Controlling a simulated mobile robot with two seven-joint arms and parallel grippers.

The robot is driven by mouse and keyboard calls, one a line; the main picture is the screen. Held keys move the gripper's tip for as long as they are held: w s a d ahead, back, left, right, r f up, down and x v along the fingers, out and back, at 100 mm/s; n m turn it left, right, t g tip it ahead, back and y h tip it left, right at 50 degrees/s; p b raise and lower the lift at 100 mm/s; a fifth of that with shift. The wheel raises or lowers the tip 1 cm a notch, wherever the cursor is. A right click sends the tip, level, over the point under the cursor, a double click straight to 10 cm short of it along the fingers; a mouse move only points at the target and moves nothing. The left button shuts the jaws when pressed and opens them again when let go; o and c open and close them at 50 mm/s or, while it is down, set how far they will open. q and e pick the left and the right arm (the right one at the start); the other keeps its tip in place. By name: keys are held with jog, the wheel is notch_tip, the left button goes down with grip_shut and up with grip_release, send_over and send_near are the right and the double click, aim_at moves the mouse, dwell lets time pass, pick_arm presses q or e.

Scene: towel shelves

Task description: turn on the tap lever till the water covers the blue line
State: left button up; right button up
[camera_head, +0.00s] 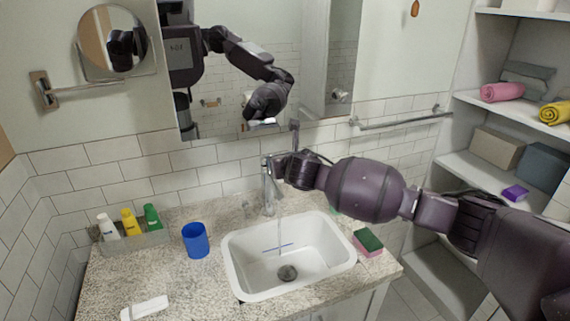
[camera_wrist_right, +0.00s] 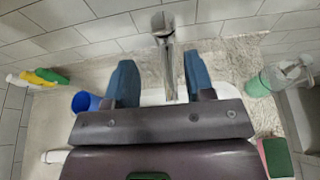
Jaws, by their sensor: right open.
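The chrome tap (camera_head: 268,183) stands behind the white sink (camera_head: 232,262). A thin stream of water (camera_head: 280,228) falls from its spout into the sink. My right gripper (camera_head: 277,168) is at the top of the tap. In the right wrist view its blue fingers (camera_wrist_right: 160,72) are open, one on each side of the tap (camera_wrist_right: 166,55). I cannot tell whether they touch the lever. My left gripper is not in view.
A blue cup (camera_head: 196,241) stands left of the sink, and several bottles (camera_head: 129,223) stand in a tray at the back left. A sponge (camera_head: 367,242) lies right of the sink. A white bar (camera_head: 144,307) lies at the front left. A mirror and tiled wall stand close behind the tap.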

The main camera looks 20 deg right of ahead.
jog(key=shift+v, duration=1.7)
jog(key=s+a+r+m+t+y, duration=0.15)
jog(key=a+r+m+y, duration=0.35)
jog(key=m, duration=0.6)
jog(key=s+a+f+m+y, duration=0.1)
jog(key=s+a+f+m, duration=0.2)
jog(key=s+f+m, duration=0.5)
jog(key=s+d+f+m+g+h, duration=0.1)
jog(key=s+d+f+m, duration=0.3)
jog(key=s+f, duration=0.5)
jog(key=s+d+f+m+g+h+b, duration=0.1)
jog(key=s+d+f+m+h, duration=0.2)
jog(key=s+f+m, duration=0.4)
jog(key=s+d+f+m+g+h+b, duration=0.1)
jog(key=s+d+f+m, duration=0.4)
jog(key=s+f, duration=0.7)
jog(key=shift+s+g+h, duration=0.45)
jog(key=shift+s+h, duration=0.35)
jog(key=shift+s, duration=0.2)
